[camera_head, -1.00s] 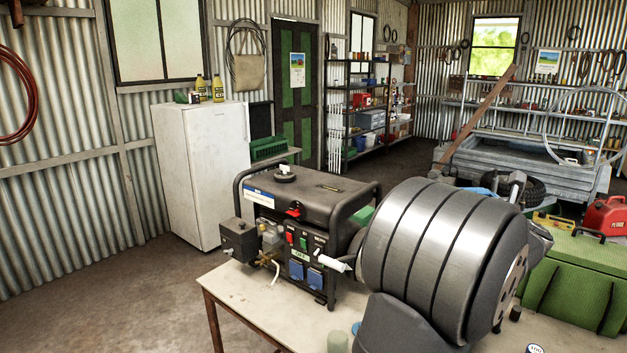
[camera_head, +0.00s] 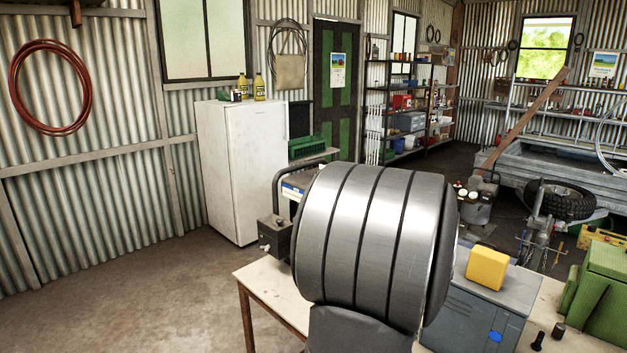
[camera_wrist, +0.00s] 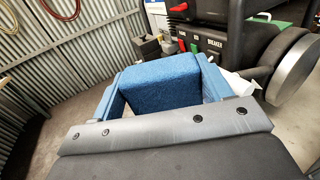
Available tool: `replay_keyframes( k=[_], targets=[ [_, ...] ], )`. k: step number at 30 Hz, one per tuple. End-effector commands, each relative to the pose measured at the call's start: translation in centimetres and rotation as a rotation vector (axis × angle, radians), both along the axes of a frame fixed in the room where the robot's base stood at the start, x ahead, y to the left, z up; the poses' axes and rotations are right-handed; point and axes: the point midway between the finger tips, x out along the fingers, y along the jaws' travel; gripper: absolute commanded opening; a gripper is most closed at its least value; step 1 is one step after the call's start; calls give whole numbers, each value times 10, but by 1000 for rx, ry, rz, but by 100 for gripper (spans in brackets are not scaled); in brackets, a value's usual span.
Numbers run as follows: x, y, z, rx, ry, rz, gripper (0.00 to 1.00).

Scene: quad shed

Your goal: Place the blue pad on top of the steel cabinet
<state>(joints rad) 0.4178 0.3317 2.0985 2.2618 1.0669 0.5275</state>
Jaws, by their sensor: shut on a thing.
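The blue pad (camera_wrist: 160,88) is a fabric-textured block in the wrist view. My gripper (camera_wrist: 162,72) is shut on it, with a blue jaw on its left and right sides. In the head view my large grey arm link hides the gripper and the pad. A grey-blue steel cabinet (camera_head: 470,322) stands on the bench at the lower right of the head view, partly behind my arm. A yellow block (camera_head: 488,268) is on its top, with some bare top around it. The cabinet is not seen in the wrist view.
The generator (camera_head: 300,186) is mostly behind my arm; its red and green switches show in the wrist view (camera_wrist: 188,45). A green box (camera_head: 600,290) and small dark parts (camera_head: 545,335) are on the bench (camera_head: 262,280) at right. A white fridge (camera_head: 225,170) stands behind.

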Motion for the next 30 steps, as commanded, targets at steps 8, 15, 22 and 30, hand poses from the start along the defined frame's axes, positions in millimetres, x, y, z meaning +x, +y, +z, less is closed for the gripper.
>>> replay_keyframes(
  k=[8,15,22,30],
  targets=[
    [33,40,-71,2,6,3,47],
    [48,66,-117,1,3,-12,47],
    [52,75,-135,0,-1,-22,47],
    [52,76,-135,-1,-1,-23,47]
  ],
)
